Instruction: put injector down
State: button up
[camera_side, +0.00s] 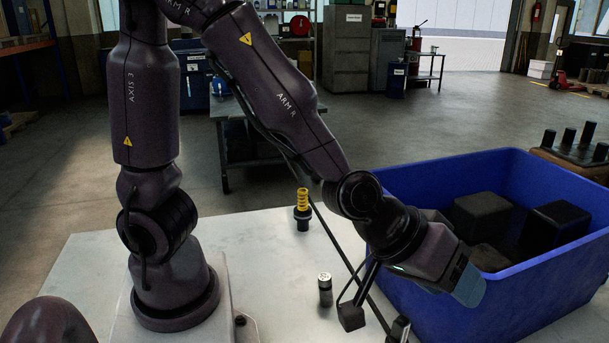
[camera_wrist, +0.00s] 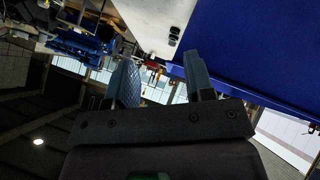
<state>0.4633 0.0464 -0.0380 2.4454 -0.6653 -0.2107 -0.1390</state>
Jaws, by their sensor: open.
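My gripper (camera_side: 468,287) is at the right in the side view, tilted down to the right, with its pale blue fingers in front of the blue bin's wall. In the wrist view my gripper (camera_wrist: 160,82) has its two blue fingers apart with nothing held between them. A short upright cylinder (camera_side: 325,289), silver on top and dark below, stands on the light table (camera_side: 270,265), left of my gripper. A yellow spring-like part on a black base (camera_side: 302,208) stands farther back. I cannot tell which part, if either, is the injector.
The large blue bin (camera_side: 445,172) stands at the right and holds several black blocks (camera_side: 483,215). It fills the upper right of the wrist view. A small dark object (camera_wrist: 174,36) shows on the white surface there. The table between the standing parts is clear.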

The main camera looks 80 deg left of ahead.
jog(key=s+a+r+m+g+y, duration=0.1)
jog(key=s+a+r+m, duration=0.1)
jog(key=s+a+r, duration=0.3)
jog(key=s+a+r+m+g+y, duration=0.2)
jog(key=s+a+r, duration=0.3)
jog(key=s+a, duration=0.3)
jog(key=a, duration=0.3)
jog(key=shift+s, duration=0.35)
jog(key=shift+d, duration=0.1)
